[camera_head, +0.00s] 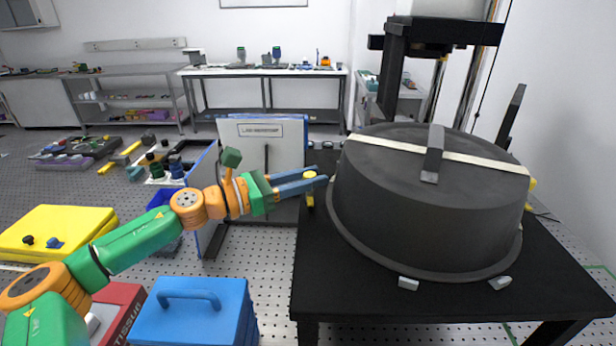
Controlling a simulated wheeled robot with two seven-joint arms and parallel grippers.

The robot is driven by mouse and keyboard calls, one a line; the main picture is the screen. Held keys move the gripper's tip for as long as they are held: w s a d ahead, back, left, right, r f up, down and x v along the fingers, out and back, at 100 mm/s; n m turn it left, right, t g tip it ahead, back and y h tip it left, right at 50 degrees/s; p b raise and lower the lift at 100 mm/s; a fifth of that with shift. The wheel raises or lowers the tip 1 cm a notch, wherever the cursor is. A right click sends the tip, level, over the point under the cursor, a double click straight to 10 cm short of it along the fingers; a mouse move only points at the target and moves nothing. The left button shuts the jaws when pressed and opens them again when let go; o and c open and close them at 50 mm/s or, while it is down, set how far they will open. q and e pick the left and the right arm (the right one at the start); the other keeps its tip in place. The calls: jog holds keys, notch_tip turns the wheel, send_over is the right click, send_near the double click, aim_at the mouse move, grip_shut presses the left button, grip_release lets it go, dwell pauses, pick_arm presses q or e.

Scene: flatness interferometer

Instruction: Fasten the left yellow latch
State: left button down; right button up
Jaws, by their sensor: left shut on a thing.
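The left yellow latch (310,197) stands at the left side of the large dark round chamber (425,220) on the black table. My left gripper (318,178), with blue fingers, reaches in from the left and is shut on the left yellow latch. The fingers partly hide the latch, so whether it is hooked on the chamber cannot be told. Another yellow latch (531,190) shows at the chamber's right edge. The chamber's lid has a dark handle and a pale strap across it. My right gripper is not in view.
The black table (325,290) has bare room in front of the chamber. A white panel (262,140) stands behind my left gripper. A blue case (195,315) and a yellow case (58,228) sit below at left. A dark frame (395,65) rises behind the chamber.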

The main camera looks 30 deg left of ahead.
pick_arm(q)
jog(key=n+t+y, duration=0.1)
jog(key=n+y+p, duration=0.1)
jog(key=y, duration=0.1)
jog(key=shift+s+d+r+t, duration=0.1)
jog(key=shift+r+t, duration=0.05)
jog(key=shift+t, duration=0.25)
jog(key=n+t+y, duration=0.1)
jog(key=n+y, duration=0.1)
jog(key=y, duration=0.1)
jog(key=n+y, duration=0.3)
jog(key=y, duration=0.2)
jog(key=shift+d+n+t+y+p, duration=0.1)
jog(key=shift+n+t+y+p, duration=0.2)
jog(key=shift+n+p, duration=0.1)
jog(key=shift+n+g+y, duration=0.4)
jog(key=shift+n+y, duration=0.7)
jog(key=shift+y, duration=0.55)
jog(key=shift+n+g+y, duration=0.4)
jog(key=shift+n+y, duration=0.7)
jog(key=shift+y, duration=0.55)
jog(key=c, duration=0.7)
grip_release()
jog(key=shift+o, duration=0.5)
jog(key=shift+w+a, duration=0.2)
jog(key=shift+w, duration=0.05)
